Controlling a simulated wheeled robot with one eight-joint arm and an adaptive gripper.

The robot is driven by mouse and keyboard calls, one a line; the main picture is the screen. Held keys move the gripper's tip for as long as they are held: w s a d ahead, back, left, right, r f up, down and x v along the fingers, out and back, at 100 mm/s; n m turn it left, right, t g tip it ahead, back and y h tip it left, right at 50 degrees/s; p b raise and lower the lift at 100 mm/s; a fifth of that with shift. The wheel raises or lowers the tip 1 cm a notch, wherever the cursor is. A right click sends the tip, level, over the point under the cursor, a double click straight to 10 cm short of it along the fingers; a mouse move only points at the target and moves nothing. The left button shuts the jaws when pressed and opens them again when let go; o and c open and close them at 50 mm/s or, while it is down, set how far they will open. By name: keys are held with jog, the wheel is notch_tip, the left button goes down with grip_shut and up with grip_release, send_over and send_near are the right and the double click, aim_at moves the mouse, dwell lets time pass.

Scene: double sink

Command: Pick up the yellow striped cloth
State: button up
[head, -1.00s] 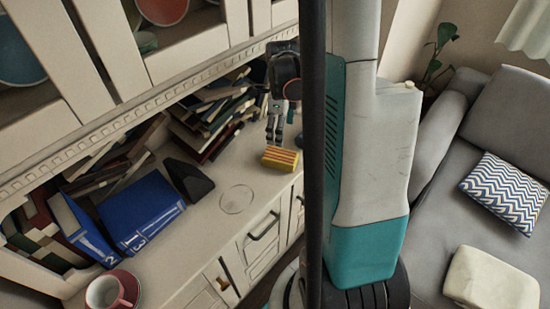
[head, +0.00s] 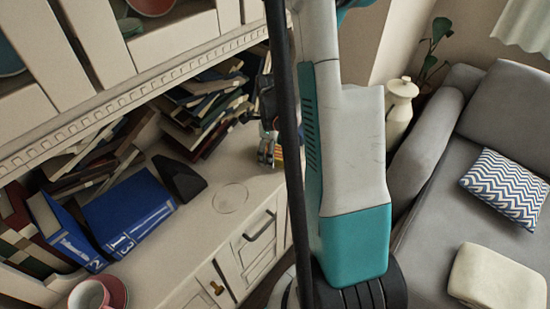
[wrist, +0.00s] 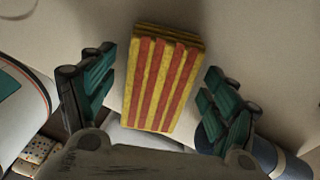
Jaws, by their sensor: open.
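The yellow striped cloth (wrist: 160,80) is a folded block with red stripes. In the wrist view it lies on the pale cabinet top between the two green-padded fingers of my gripper (wrist: 155,100). The fingers are spread, with a gap on each side of the cloth. In the head view my gripper (head: 267,150) is over the right part of the cabinet top, and only a sliver of the cloth (head: 279,155) shows beside it. My own arm and column hide the rest of the cloth there.
Leaning books (head: 205,105) stand behind my gripper on the cabinet. The cabinet top around the faint ring mark (head: 230,197) is clear.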

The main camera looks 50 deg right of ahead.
jog(key=c, duration=1.1)
jog(key=shift+r, duration=0.1)
notch_tip(320, 180, up, 10)
jog(key=p, duration=0.4)
